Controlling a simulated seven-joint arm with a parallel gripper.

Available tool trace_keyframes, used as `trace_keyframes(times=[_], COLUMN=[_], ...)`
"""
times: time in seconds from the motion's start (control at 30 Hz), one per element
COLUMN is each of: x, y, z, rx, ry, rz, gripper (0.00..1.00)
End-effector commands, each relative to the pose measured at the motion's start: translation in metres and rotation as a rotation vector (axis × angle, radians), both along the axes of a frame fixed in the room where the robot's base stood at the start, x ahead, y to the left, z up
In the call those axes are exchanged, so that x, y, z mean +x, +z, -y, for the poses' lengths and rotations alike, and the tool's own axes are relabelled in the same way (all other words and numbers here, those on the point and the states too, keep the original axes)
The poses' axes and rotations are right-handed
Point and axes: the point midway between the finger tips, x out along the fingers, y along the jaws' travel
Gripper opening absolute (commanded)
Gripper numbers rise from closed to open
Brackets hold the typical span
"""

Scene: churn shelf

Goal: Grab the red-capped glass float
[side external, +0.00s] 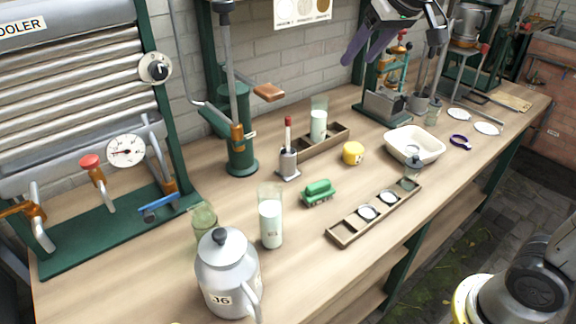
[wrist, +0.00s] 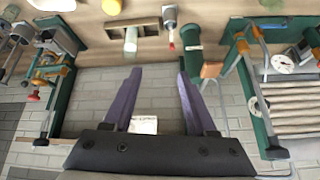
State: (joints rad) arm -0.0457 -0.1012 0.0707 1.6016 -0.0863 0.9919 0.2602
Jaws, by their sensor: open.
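What looks like the red-capped float (side external: 288,135) stands upright in a small grey metal holder (side external: 288,165) on the bench, beside the left end of a wooden rack (side external: 335,138). Its red tip also shows in the wrist view (wrist: 172,46), close beyond my fingertips. My gripper (side external: 360,61) is up near the back wall, above and to the right of the float. Its two purple fingers are apart with nothing between them; in the wrist view (wrist: 160,72) they point toward the bench. The float's lower part is hidden in the holder.
A green hand pump (side external: 238,130) stands left of the float, its wooden handle reaching toward it. A milk-filled glass (side external: 319,125) is in the rack. A yellow pot (side external: 353,153), green tanker (side external: 318,192) and white basin (side external: 413,145) stand nearby. A green stand (side external: 385,105) is right.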

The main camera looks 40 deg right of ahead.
Motion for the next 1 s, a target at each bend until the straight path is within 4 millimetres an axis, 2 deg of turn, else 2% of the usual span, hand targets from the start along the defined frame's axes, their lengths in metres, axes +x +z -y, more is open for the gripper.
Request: trace_keyframes(times=[0.03, 0.1, 0.2, 0.33, 0.4, 0.5, 0.73, 1.0], x=[0.027, 0.058, 0.099, 0.136, 0.147, 0.154, 0.161, 0.180], y=[-0.007, -0.018, -0.040, -0.076, -0.096, -0.120, -0.151, -0.196], z=[-0.003, -0.007, -0.013, -0.021, -0.025, -0.028, -0.029, -0.026], rx=[-0.001, -0.002, -0.006, -0.016, -0.019, -0.023, -0.026, -0.026], ry=[-0.002, -0.006, -0.005, 0.005, 0.010, 0.015, 0.020, 0.020], rz=[-0.017, -0.033, -0.062, -0.108, -0.136, -0.175, -0.201, -0.200], gripper=[0.57, 0.57, 0.57, 0.57, 0.57, 0.57, 0.57, 0.57])
